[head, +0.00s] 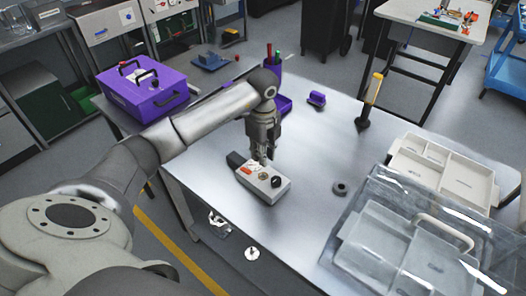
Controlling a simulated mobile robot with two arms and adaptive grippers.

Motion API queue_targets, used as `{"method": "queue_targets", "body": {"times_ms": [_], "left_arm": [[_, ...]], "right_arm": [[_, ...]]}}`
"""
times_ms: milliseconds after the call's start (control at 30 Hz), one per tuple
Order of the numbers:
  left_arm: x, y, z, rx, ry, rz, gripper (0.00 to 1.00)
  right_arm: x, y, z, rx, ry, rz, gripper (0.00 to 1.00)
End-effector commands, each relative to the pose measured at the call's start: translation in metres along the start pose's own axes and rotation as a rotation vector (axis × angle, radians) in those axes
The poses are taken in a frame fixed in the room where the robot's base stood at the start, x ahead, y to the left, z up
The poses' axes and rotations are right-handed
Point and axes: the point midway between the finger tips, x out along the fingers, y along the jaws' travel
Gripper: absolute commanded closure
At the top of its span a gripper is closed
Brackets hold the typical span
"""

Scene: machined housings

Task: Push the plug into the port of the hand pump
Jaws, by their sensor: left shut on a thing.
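A white box-shaped unit, which I take to be the hand pump (272,189), lies on the metal table. It has a red mark, a dark round knob on top and a dark block at its far left end. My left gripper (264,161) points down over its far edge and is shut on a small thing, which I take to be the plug. The fingers mostly hide the plug. The port is too small to make out, and I cannot tell whether the plug touches it. My right gripper is out of view.
A small dark ring (340,189) lies right of the pump. A clear-lidded case (420,240) and a white divided tray (440,165) fill the right side. A yellow-handled tool (372,90) stands at the far edge, near a purple object (317,98). A purple toolbox (143,92) is at left.

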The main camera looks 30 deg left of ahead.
Motion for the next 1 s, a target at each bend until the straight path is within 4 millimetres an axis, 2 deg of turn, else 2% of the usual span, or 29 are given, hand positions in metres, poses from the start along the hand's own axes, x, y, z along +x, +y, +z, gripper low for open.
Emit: {"method": "queue_targets", "body": {"times_ms": [1000], "left_arm": [[0.053,0.0,0.0,0.0,-0.001,0.001,1.0]], "right_arm": [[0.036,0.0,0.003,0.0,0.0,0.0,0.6]]}}
